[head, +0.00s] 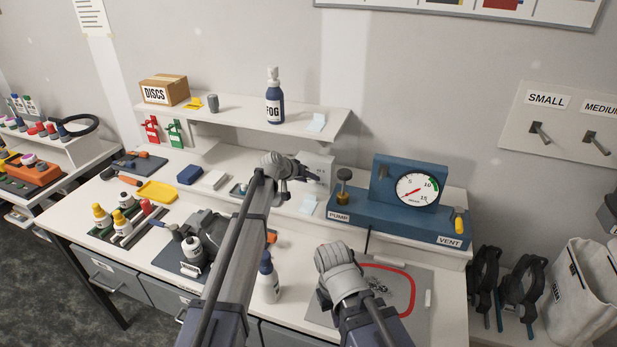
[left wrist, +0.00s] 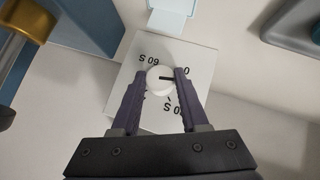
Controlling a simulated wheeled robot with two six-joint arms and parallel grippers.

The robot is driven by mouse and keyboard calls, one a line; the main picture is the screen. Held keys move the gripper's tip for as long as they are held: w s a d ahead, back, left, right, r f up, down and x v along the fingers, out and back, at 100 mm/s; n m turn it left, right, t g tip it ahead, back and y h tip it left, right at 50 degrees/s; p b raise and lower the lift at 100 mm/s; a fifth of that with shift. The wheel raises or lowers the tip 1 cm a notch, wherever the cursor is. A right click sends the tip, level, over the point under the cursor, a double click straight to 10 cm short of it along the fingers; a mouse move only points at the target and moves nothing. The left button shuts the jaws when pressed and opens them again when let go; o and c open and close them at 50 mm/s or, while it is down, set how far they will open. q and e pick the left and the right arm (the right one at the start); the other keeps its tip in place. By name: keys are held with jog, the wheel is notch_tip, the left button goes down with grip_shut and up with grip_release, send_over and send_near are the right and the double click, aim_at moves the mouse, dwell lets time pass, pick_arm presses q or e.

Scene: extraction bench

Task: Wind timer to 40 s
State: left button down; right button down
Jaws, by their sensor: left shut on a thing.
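The timer is a pale box (head: 322,166) on the bench, left of the blue pump unit and partly hidden by my left arm. In the left wrist view its white face (left wrist: 200,60) bears "60 S", "0" and "20 S", seen upside down. A round white knob (left wrist: 158,82) with a black pointer sits at its middle. The pointer aims right, close to the "0"; a finger partly covers that side. My left gripper (left wrist: 160,76) is shut on the knob, one finger on each side; it shows in the head view (head: 298,172). My right gripper's fingers are not clearly visible.
The blue pump unit (head: 355,209) with a gauge stands right of the timer. A white bottle with a dark cap (head: 269,284) stands between my arms. A shelf (head: 240,120) with a FOG bottle (head: 275,100) runs behind. A red-ringed mat (head: 420,315) lies front right.

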dwell(0.3)
pick_arm(q)
jog(key=shift+c, duration=2.1)
grip_release()
jog(key=shift+s+r, duration=0.1)
jog(key=p+v, duration=0.5)
jog(key=v, duration=0.2)
jog(key=shift+s+r, duration=0.2)
jog(key=shift+s, duration=0.05)
jog(key=shift+a, duration=0.1)
